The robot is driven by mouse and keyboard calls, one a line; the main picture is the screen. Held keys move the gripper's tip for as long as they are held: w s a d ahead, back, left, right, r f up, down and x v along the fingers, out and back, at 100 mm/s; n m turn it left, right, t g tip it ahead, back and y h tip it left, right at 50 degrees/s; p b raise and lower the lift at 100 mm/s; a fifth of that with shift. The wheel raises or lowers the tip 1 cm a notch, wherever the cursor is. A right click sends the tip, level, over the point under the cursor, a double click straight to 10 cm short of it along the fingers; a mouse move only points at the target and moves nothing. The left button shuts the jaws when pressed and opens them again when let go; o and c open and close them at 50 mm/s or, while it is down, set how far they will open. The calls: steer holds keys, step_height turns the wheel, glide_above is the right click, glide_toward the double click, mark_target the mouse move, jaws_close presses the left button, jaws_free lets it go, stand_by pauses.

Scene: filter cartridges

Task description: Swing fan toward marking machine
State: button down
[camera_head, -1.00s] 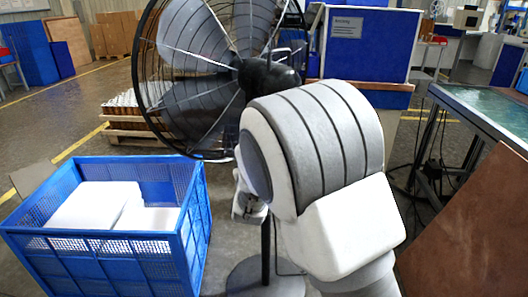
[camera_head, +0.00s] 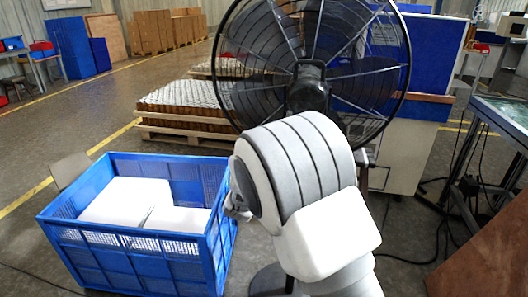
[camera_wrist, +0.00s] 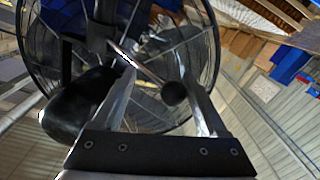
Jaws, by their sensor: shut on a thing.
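The fan is a large black pedestal fan with a round wire cage (camera_head: 393,100) and a dark motor housing (camera_head: 308,92), seen from behind. Its foot (camera_head: 270,281) stands on the floor, partly behind my arm. In the wrist view, the fan's cage (camera_wrist: 215,45) fills the upper middle. My gripper (camera_wrist: 158,75) is shut on a thin rod with a round black knob (camera_wrist: 174,93) at the fan's back. In the head view my arm hides most of the gripper. I cannot tell for sure which thing is the marking machine.
A blue crate (camera_head: 150,262) with white blocks stands left of my arm. Behind it is a pallet (camera_head: 180,137) with stacked cartridges. A table with a greenish top (camera_head: 505,110) and a brown board (camera_head: 490,250) are at the right. Cables lie on the floor there.

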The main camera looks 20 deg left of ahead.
steer(key=shift+w+r, duration=0.3)
steer(key=shift+w, duration=0.05)
steer(key=shift+w+d+r, duration=0.1)
steer(key=shift+d, duration=0.1)
steer(key=c, duration=0.6)
jaws_free()
steer(key=shift+w, duration=0.15)
steer(key=shift+d, duration=0.1)
steer(key=shift+f, duration=0.2)
steer(key=s+p, duration=0.3)
steer(key=s, duration=1.4)
steer(key=shift+s+f, duration=0.1)
steer(key=shift+s, duration=0.3)
